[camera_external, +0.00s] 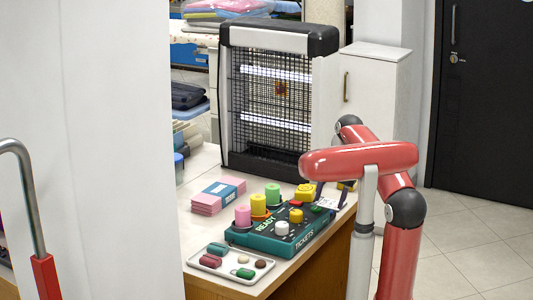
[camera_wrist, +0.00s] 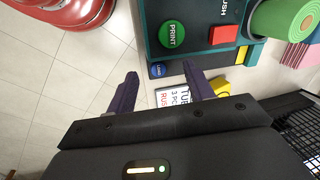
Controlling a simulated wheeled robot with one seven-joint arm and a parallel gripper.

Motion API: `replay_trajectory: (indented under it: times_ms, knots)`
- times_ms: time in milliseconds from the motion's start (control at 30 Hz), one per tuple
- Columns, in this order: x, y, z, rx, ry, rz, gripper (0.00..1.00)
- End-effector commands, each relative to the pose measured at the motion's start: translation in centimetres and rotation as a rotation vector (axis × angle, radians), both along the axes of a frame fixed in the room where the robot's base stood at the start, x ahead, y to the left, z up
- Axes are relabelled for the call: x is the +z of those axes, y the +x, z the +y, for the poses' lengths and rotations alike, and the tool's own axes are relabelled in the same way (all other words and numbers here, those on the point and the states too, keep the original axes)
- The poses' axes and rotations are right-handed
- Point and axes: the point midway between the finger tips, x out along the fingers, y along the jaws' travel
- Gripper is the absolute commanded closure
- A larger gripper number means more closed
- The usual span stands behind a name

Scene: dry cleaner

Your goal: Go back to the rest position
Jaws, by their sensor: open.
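My gripper (camera_wrist: 160,69) is open in the wrist view, its two dark purple fingers spread apart with nothing held between them. A white printed card (camera_wrist: 172,99) lies below and between the fingers, partly hidden by the gripper body. In the external view my gripper (camera_external: 333,192) is by the right end of the teal ticket machine (camera_external: 290,240), mostly hidden behind my red arm. The machine also shows in the wrist view (camera_wrist: 190,60), with a green PRINT button (camera_wrist: 171,34) and a red button (camera_wrist: 223,34) near the fingers.
A bug-zapper-like black grille unit (camera_external: 275,100) stands behind the machine. Colored rolls (camera_external: 272,194), a pink and blue stack (camera_external: 218,195) and a white tray (camera_external: 205,265) with small pieces share the counter (camera_external: 195,165). Open tiled floor (camera_external: 470,230) lies at right.

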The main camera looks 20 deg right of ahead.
Motion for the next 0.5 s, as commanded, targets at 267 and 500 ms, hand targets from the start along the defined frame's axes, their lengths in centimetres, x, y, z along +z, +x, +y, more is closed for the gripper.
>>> replay_trajectory:
  times_ms: [267,500]
  knots:
    - [-4.0,-0.8,-7.5,-0.102,0.002,-0.105,0.48]
    - [-6.9,-4.9,-6.8,0.124,-0.130,-0.228,0.48]
